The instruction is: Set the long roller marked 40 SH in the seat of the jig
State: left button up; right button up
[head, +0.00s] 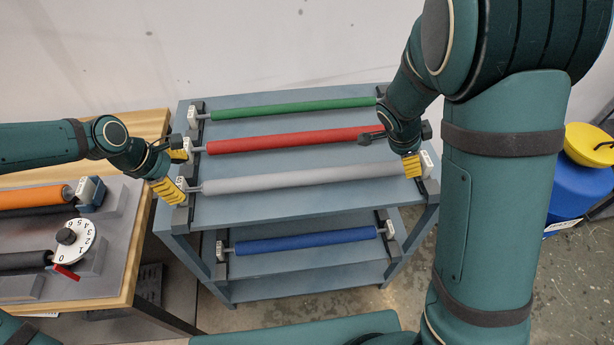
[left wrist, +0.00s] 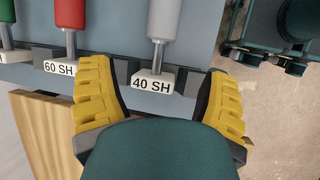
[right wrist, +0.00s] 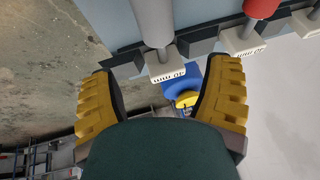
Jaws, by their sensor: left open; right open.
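The long pale grey roller (head: 300,180) lies in the front position on the cart's top shelf, level in dark end supports. Its left end block, marked 40 SH, shows in the left wrist view (left wrist: 152,83). My left gripper (head: 173,171) is open at that end, with a yellow finger on either side of the block. My right gripper (head: 411,165) is open at the roller's right end. In the right wrist view the right end block (right wrist: 167,68) lies between the fingers; contact cannot be told.
A red roller (head: 290,141), end block marked 60 SH, and a green roller (head: 290,108) lie behind on the cart. A blue roller (head: 305,240) is on a lower shelf. At left, a wooden-edged bench (head: 136,130) carries an orange roller (head: 32,197) and a numbered dial (head: 78,245).

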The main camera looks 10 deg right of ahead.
aim_at(200, 188)
pick_arm(q)
jog(key=x, duration=0.8)
pick_arm(e)
jog(key=x, duration=0.8)
pick_arm(q)
grip_shut()
pick_arm(e)
grip_shut()
